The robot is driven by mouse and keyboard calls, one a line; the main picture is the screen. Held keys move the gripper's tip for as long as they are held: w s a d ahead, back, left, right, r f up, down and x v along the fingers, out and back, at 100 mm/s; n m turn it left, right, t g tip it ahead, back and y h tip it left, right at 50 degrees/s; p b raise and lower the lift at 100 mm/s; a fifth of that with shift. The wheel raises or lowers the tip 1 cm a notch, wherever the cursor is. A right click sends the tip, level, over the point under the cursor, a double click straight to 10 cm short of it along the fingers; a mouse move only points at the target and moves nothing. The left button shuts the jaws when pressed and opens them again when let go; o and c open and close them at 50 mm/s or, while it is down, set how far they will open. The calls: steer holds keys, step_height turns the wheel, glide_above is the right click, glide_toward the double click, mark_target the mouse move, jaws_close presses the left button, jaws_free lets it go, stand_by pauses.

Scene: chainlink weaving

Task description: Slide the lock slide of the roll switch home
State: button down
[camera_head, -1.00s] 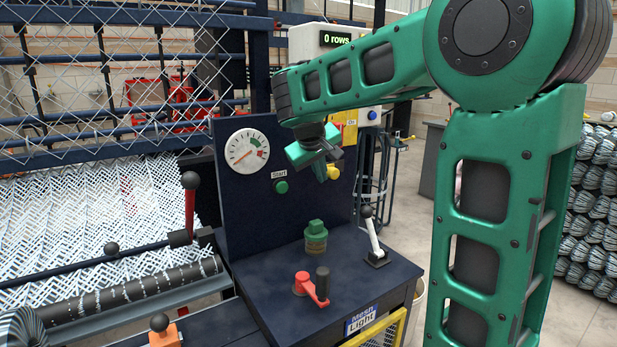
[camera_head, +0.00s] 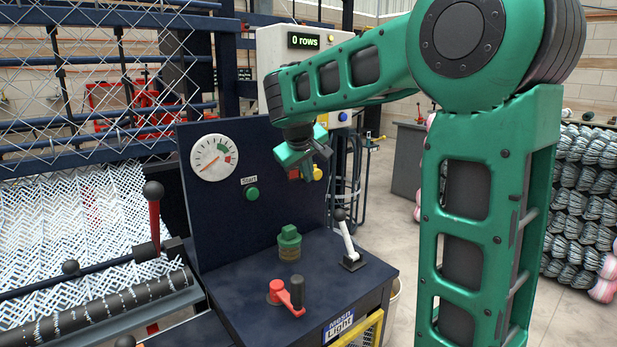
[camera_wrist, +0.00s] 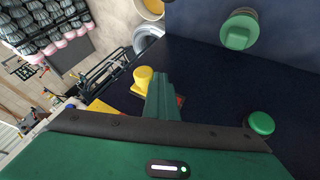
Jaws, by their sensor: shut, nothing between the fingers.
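My gripper (camera_head: 321,154) is in front of the upright dark blue panel, beside a yellow knob (camera_head: 317,174). It is shut and empty. In the wrist view its green finger (camera_wrist: 162,92) points away from the camera, just right of the yellow knob (camera_wrist: 143,76). A red part (camera_head: 294,174) shows beside the gripper in the head view and is partly hidden by it. I cannot tell for certain which part is the roll switch or its lock slide. Contact between gripper and knob cannot be told.
The panel carries a dial (camera_head: 214,158) and a green start button (camera_head: 252,194). On the console top stand a green-capped part (camera_head: 289,240), a red crank (camera_head: 288,294) and a white-shafted lever (camera_head: 346,238). A red-handled lever (camera_head: 155,218) stands at left.

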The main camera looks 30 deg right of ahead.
steer(key=shift+d, duration=0.2)
steer(key=shift+a, duration=0.1)
steer(key=s+a+r, duration=0.5)
steer(key=a+r, duration=0.2)
steer(key=a, duration=0.1)
steer(key=shift+a, duration=0.2)
stand_by(0.6)
